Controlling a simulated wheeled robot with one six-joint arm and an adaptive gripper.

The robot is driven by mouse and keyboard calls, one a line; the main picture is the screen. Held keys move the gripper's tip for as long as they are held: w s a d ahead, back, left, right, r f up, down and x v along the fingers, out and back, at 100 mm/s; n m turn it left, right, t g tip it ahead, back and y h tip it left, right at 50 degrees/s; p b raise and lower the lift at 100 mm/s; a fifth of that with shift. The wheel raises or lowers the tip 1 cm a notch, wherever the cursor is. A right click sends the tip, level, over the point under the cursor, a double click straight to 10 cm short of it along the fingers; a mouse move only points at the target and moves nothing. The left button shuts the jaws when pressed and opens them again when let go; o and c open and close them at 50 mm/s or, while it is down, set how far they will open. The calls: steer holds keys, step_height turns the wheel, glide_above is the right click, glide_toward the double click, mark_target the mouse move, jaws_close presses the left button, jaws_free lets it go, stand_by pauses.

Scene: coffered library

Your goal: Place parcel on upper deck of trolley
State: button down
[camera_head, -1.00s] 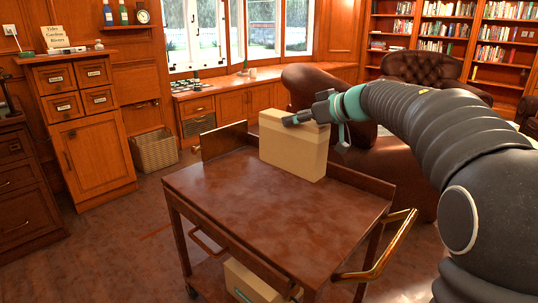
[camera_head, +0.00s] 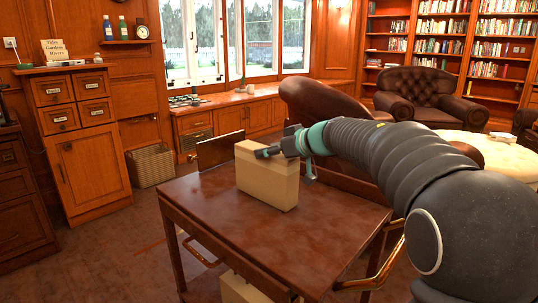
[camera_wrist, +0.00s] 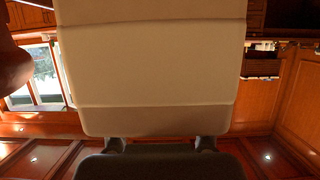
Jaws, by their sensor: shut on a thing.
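The tan parcel (camera_head: 266,186) is upright over the back part of the trolley's brown wooden upper deck (camera_head: 270,235). Its lower edge looks at or very close to the deck; I cannot tell whether it touches. My gripper (camera_head: 268,152) is shut on the parcel near its top, reaching in from the right. In the wrist view the parcel (camera_wrist: 150,65) fills the middle, and my gripper's fingers (camera_wrist: 160,145) meet its near edge. The deck in front of the parcel is bare.
Another box (camera_head: 238,290) shows on the trolley's lower level. A brass handle (camera_head: 385,262) is at the trolley's right end. A brown leather seat (camera_head: 325,110) stands behind it. A wicker basket (camera_head: 151,166) and wooden cabinets (camera_head: 88,165) are at the left, with open floor between.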

steer(key=shift+r, duration=0.1)
steer(key=shift+c, duration=1.6)
jaws_free()
steer(key=p+v, duration=0.2)
steer(key=v, duration=1)
steer(key=shift+p, duration=0.4)
